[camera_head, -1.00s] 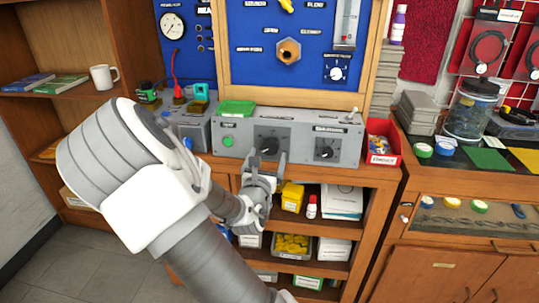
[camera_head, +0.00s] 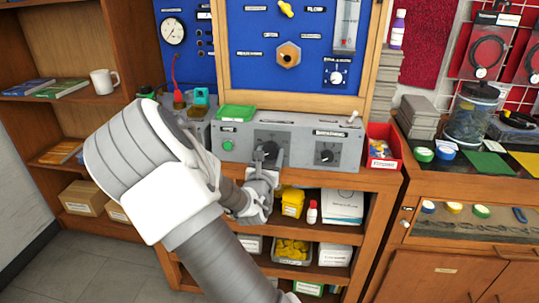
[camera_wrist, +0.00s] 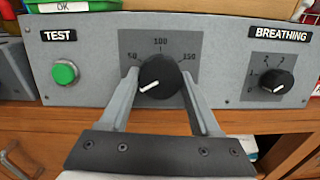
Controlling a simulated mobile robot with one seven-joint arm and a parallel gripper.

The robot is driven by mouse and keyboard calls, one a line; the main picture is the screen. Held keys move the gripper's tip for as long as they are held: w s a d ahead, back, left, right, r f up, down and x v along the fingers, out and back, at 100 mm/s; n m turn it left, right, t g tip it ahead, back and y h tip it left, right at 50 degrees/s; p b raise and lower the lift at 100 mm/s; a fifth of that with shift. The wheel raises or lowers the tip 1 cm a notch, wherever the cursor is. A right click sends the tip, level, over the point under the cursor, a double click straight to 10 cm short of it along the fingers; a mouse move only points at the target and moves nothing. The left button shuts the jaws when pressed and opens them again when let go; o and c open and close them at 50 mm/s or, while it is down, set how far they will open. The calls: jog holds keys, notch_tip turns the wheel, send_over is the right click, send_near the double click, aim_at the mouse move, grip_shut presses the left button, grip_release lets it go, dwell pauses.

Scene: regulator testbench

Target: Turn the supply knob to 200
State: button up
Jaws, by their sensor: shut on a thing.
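The large black knob (camera_wrist: 160,77) sits on a grey dial plate marked 50, 100 and 150 in the wrist view. Its white pointer line points to the lower left, below the 50 mark. No 200 mark shows; the right finger covers part of the plate's right side. The knob's name label is out of the wrist view. My gripper (camera_wrist: 161,80) is shut on the knob, one finger on each side. In the head view the knob (camera_head: 269,151) is on the front of the grey control box (camera_head: 300,135), with my gripper (camera_head: 266,160) at it from below.
A green TEST button (camera_wrist: 65,72) is left of the knob, and a smaller BREATHING knob (camera_wrist: 277,82) is to its right. A green tray (camera_head: 236,112) lies on the box. A red bin (camera_head: 382,148) stands right of it. Shelves with containers are below.

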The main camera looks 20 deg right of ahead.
jog(key=c, duration=0.3)
